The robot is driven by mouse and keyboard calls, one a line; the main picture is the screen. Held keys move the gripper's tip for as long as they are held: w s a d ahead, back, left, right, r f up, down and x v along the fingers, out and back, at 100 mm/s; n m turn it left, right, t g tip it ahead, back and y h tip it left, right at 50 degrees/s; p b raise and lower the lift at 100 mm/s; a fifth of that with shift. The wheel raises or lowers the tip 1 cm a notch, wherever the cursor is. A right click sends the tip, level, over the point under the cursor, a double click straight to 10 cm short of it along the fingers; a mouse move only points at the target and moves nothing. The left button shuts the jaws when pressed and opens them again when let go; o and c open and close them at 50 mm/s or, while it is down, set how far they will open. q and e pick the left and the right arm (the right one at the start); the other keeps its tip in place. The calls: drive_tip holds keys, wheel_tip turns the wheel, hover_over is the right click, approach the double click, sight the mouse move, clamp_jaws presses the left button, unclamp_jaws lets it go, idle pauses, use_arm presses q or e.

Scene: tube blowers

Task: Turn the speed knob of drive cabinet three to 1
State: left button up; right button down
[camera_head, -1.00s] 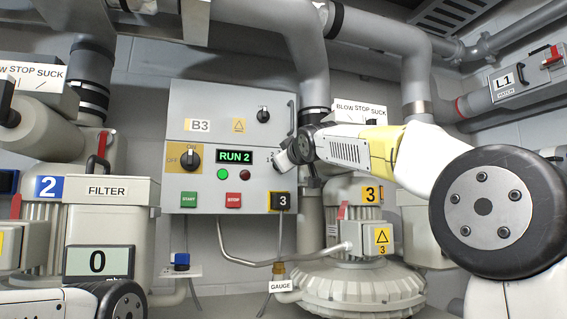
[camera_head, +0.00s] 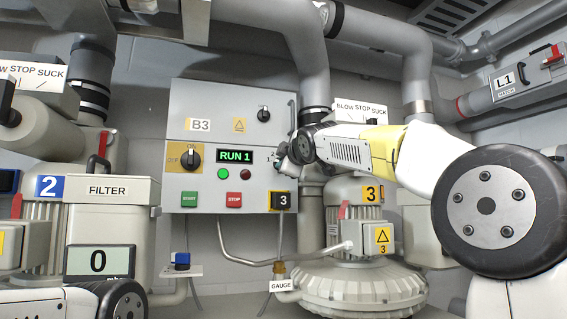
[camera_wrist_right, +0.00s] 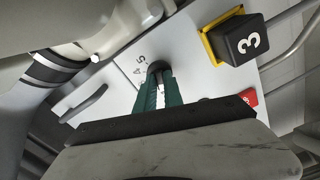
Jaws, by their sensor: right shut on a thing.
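Drive cabinet three is the grey box (camera_head: 215,107) marked B3, with a yellow-framed black 3 (camera_head: 280,201) at its lower right; that 3 also shows in the right wrist view (camera_wrist_right: 240,40). Its green display (camera_head: 235,156) reads RUN 1. My right gripper (camera_head: 281,157) is at the cabinet's right side. In the right wrist view its green fingers (camera_wrist_right: 157,88) are shut on the dark speed knob (camera_wrist_right: 157,68), with scale numbers 4 and 5 beside it. The fingers hide most of the knob and its pointer. My left gripper is not in view.
A black ON/OFF switch (camera_head: 190,157), a green START button (camera_head: 190,199) and a red STOP button (camera_head: 233,200) are on the same panel. Blower 3 (camera_head: 352,285) stands below right. A filter box (camera_head: 108,225) stands at left. A pipe (camera_head: 300,50) runs above.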

drive_tip(key=shift+f, duration=0.1)
idle(0.3)
drive_tip(key=c, duration=1.5)
unclamp_jaws()
drive_tip(key=shift+o, duration=0.2)
drive_tip(key=shift+s, duration=0.1)
drive_tip(key=v, duration=0.7)
drive_tip(key=shift+s, duration=0.3)
drive_tip(key=shift+d, duration=0.1)
